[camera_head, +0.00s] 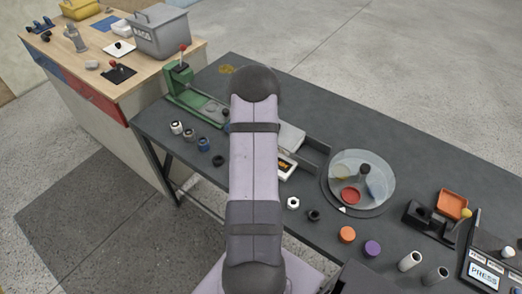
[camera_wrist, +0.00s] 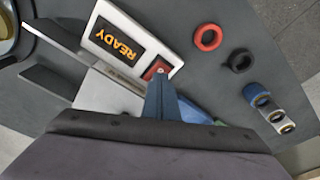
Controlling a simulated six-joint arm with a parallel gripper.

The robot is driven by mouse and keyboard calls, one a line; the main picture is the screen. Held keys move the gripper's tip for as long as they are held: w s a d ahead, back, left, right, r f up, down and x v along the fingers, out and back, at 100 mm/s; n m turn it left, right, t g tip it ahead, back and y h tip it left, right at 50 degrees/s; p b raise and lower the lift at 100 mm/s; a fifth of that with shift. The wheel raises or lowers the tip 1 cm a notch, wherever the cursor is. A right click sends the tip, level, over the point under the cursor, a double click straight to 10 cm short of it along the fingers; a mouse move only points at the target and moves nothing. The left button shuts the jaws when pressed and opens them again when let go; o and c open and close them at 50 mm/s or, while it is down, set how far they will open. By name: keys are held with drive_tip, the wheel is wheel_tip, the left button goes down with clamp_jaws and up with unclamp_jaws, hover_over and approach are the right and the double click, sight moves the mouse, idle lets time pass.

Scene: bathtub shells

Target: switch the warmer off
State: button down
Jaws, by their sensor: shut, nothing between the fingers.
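The warmer (camera_wrist: 102,47) is a pale box with a black display (camera_wrist: 117,40) that reads READY in lit orange letters. A red switch (camera_wrist: 155,70) is set in its panel beside the display. My gripper (camera_wrist: 162,74) is shut and empty, its narrow blue-grey fingertips over or against the switch and covering part of it. I cannot tell whether they touch. In the head view the warmer (camera_head: 286,166) shows only in part beside my arm, which hides the gripper.
In the wrist view a red ring (camera_wrist: 208,37), a black ring (camera_wrist: 241,61) and a blue ring (camera_wrist: 256,95) lie to the right. In the head view a green press (camera_head: 181,86) stands left, a round turntable (camera_head: 383,203) right, and a PRESS-labelled panel (camera_head: 485,275) at the lower right.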

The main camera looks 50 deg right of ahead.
drive_tip(key=shift+f+b, duration=0.6)
drive_tip(key=shift+f, duration=0.3)
idle(0.6)
drive_tip(key=shift+r, duration=0.15)
wheel_tip(320, 180, up, 7)
drive_tip(key=p, duration=0.4)
drive_tip(key=shift+p, duration=0.4)
idle(0.4)
